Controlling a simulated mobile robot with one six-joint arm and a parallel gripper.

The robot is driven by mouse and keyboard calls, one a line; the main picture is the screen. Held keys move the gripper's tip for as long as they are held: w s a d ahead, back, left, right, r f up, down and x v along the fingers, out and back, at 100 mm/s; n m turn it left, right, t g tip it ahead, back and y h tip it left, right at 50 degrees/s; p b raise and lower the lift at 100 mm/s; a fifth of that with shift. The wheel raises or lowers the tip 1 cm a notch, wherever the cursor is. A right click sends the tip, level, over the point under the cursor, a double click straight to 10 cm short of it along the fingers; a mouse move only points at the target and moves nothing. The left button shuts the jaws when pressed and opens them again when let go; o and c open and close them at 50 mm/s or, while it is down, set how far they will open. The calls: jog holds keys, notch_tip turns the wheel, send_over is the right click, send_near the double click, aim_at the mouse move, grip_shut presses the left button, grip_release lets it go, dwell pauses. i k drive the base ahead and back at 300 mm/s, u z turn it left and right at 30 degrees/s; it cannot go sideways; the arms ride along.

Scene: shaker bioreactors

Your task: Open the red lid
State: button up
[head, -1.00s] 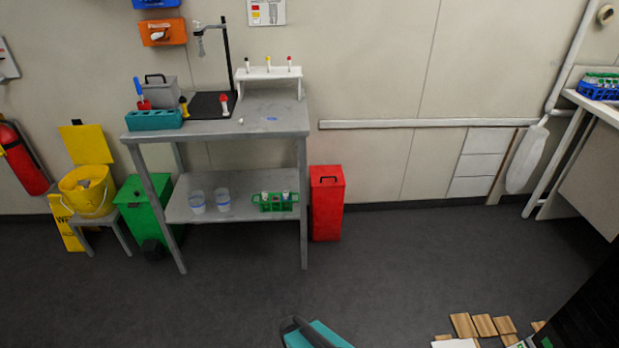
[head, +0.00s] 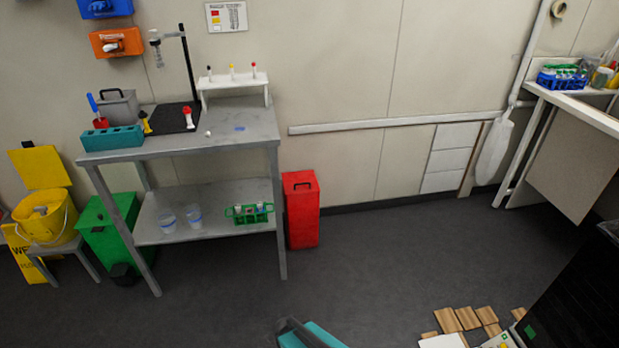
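A tall red bin (head: 303,218) stands on the floor against the wall, just right of the grey bench. Its red lid (head: 300,183) lies flat and shut on top, with a dark handle on it. A dark and teal piece (head: 308,334) shows at the bottom edge, well in front of the bin; it may be part of my arm. My gripper's fingers cannot be made out, and nothing of mine touches the lid.
A grey two-level bench (head: 190,150) holds a teal block, a stand and tube racks. A green bin (head: 108,236) and a yellow bucket (head: 48,222) stand left. Wooden pieces (head: 466,318) and a dark cabinet (head: 570,290) are lower right. Floor before the red bin is clear.

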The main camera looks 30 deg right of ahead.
aim_at(300, 179)
jog(key=z, duration=0.15)
jog(key=i, duration=0.85)
jog(key=u, duration=0.3)
